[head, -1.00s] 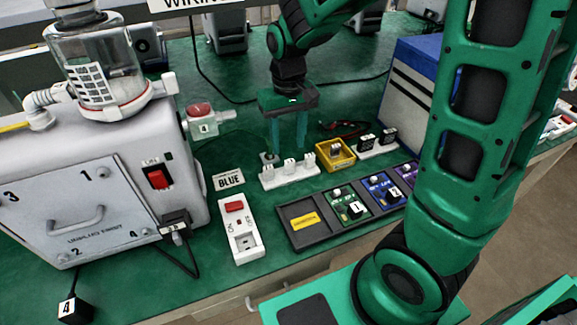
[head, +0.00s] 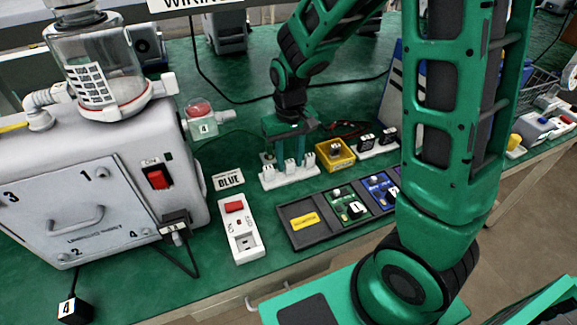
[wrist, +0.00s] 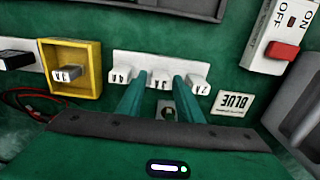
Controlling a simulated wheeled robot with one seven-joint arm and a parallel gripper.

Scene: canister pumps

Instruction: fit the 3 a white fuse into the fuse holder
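A white rack (head: 292,179) stands on the green bench with three white fuses. The wrist view shows a left fuse (wrist: 121,75), a middle fuse (wrist: 158,78) and a right fuse (wrist: 197,82). Their small labels are too blurred to read surely. My gripper (head: 289,152) is low over the rack, pointing down. In the wrist view its two green fingers are apart, on either side of the middle fuse, and no grip shows. A white unit with a red switch (head: 241,232) stands in front; a dark slot shows at its near end. I cannot tell surely which thing is the fuse holder.
A yellow box (head: 334,154) holding a block stands right of the rack, with black fuses (head: 366,142) beyond. A dark tray (head: 306,234) with colored boards lies in front. The grey canister machine (head: 95,190) stands left. A BLUE sign (head: 228,180) lies near the rack.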

